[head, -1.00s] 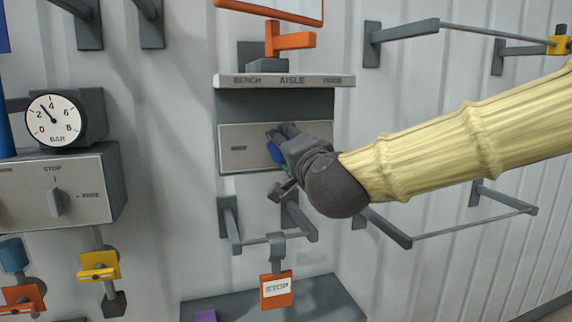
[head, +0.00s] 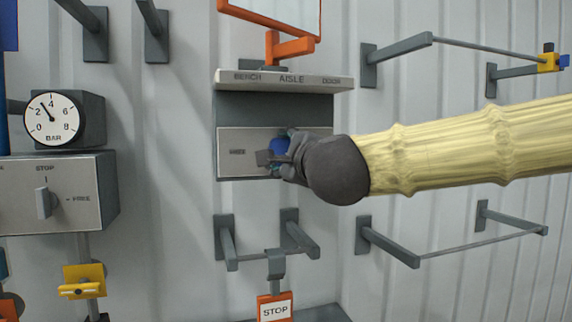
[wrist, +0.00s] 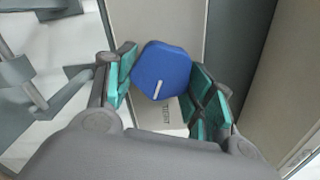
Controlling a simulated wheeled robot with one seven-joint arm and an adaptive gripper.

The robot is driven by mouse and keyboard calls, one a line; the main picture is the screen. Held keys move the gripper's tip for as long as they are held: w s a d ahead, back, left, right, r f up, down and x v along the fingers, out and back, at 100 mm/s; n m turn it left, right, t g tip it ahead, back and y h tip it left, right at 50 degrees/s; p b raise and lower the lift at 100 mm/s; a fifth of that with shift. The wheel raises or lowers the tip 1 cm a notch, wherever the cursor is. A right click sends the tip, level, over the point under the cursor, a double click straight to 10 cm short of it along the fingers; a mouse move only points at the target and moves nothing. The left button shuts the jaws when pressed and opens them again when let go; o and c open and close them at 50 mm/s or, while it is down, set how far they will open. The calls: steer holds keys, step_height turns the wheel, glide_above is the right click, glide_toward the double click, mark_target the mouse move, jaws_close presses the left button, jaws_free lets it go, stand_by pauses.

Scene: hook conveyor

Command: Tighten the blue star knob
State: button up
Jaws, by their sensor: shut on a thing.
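The blue star knob (head: 279,146) is on the light front panel (head: 232,165) under the shelf marked BENCH, AISLE and DOOR. In the wrist view the knob (wrist: 162,70) shows a blue, many-sided face with a white line slanting up to the right. My gripper (head: 276,156) is at the panel, its two fingers on either side of the knob. My gripper hides part of the knob in the head view.
A gauge (head: 52,118) and a STOP switch box (head: 60,190) are at the left. An orange mirror frame (head: 292,48) stands above. Below, an orange STOP tag (head: 275,308) hangs from a rail bracket. Wall rails (head: 480,245) stick out at the right.

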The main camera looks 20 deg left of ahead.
steer(key=shift+m, duration=0.3)
stand_by(0.4)
steer(key=o, duration=1)
steer(key=v, duration=1.2)
steer(key=shift+d, duration=0.1)
